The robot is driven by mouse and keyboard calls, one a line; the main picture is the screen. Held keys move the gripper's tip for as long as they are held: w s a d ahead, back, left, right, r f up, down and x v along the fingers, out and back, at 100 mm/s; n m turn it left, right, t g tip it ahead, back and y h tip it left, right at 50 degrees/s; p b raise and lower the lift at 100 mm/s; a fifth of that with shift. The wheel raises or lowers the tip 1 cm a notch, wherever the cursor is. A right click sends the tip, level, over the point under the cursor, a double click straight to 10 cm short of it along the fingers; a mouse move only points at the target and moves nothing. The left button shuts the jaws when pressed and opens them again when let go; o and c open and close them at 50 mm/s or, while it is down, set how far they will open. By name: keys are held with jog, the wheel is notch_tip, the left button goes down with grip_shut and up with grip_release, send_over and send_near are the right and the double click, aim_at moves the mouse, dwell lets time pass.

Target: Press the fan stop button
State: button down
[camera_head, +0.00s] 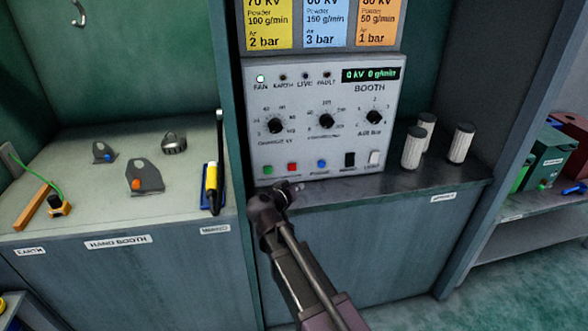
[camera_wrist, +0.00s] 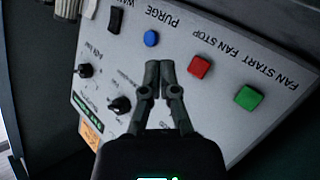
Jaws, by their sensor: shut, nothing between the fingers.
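The red fan stop button (camera_wrist: 200,66) sits on the grey booth panel (camera_wrist: 120,65), between the green fan start button (camera_wrist: 248,98) and the blue purge button (camera_wrist: 151,38). Its label reads upside down in the wrist view. In the head view the red button (camera_head: 292,168) is low on the panel's left part. My gripper (camera_head: 290,188) is just below and in front of it, shut and empty. In the wrist view the closed fingertips (camera_wrist: 160,66) appear beside the red button, toward the blue one. The gap to the panel is hard to judge.
The panel's FAN lamp (camera_head: 260,78) glows white. Several white cylinders (camera_head: 461,143) stand right of the panel. A yellow-and-black tool (camera_head: 211,185) stands left of the dividing post.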

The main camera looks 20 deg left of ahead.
aim_at(296, 168)
jog(key=shift+w+a, duration=0.65)
jog(key=shift+w, duration=0.4)
jog(key=shift+w+a, duration=0.6)
jog(key=shift+w, duration=0.4)
jog(key=shift+w+a, duration=0.65)
jog(key=shift+w, duration=0.4)
jog(key=shift+w+a, duration=0.45)
jog(key=shift+w, duration=0.2)
dwell(0.3)
jog(key=shift+s+d, duration=0.1)
dwell(0.4)
jog(key=shift+s+d, duration=0.4)
jog(key=shift+s, duration=0.25)
jog(key=shift+s, duration=0.1)
jog(key=shift+s+d, duration=0.45)
jog(key=shift+s, duration=0.25)
jog(key=shift+s+d, duration=0.4)
jog(key=shift+s, duration=0.25)
jog(key=shift+s+d, duration=0.45)
jog(key=shift+s, duration=0.25)
